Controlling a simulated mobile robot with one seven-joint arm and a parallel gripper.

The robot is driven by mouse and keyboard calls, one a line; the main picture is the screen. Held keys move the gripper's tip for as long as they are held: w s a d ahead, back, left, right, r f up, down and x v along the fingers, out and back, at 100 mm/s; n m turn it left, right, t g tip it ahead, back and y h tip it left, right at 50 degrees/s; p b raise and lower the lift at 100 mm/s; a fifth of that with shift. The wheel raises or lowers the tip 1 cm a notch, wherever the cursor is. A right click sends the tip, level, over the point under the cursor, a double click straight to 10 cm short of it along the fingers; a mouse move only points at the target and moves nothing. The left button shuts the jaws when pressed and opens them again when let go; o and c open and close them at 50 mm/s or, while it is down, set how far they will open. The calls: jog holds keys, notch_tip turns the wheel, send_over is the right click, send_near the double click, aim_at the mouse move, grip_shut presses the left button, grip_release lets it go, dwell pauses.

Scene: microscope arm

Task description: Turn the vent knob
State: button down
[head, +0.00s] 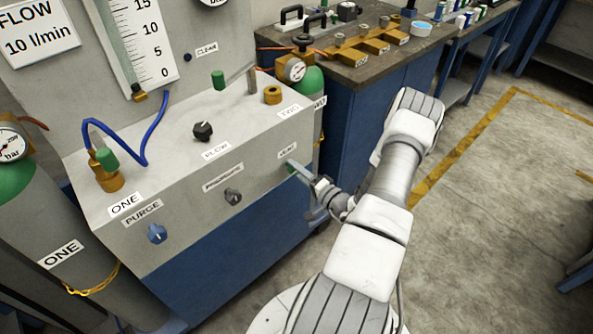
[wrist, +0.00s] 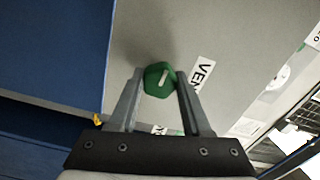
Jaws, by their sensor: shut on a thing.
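The vent knob (wrist: 159,80) is green with a pale line mark on its face. It sits on the grey panel beside a label that begins "VEN" in the wrist view. In the head view a bit of the green knob (head: 291,167) shows just below the vent label (head: 287,150). My gripper (head: 301,173) reaches the panel's right end from the right. In the wrist view my gripper's two fingers (wrist: 158,88) stand on either side of the knob, shut on it.
The blue purge knob (head: 157,233), a dark grey knob (head: 233,196) and the black flow knob (head: 203,131) are on the same console (head: 180,165). A workbench (head: 375,70) with brass fittings stands behind. The floor to the right (head: 500,190) is clear.

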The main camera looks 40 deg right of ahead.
dwell(0.4)
jog(key=shift+c, duration=1.8)
grip_release()
jog(key=s+d, duration=0.1)
jog(key=s, duration=1.6)
jog(key=shift+s+d+p, duration=0.15)
jog(key=shift+s+p, duration=0.05)
jog(key=shift+p, duration=0.2)
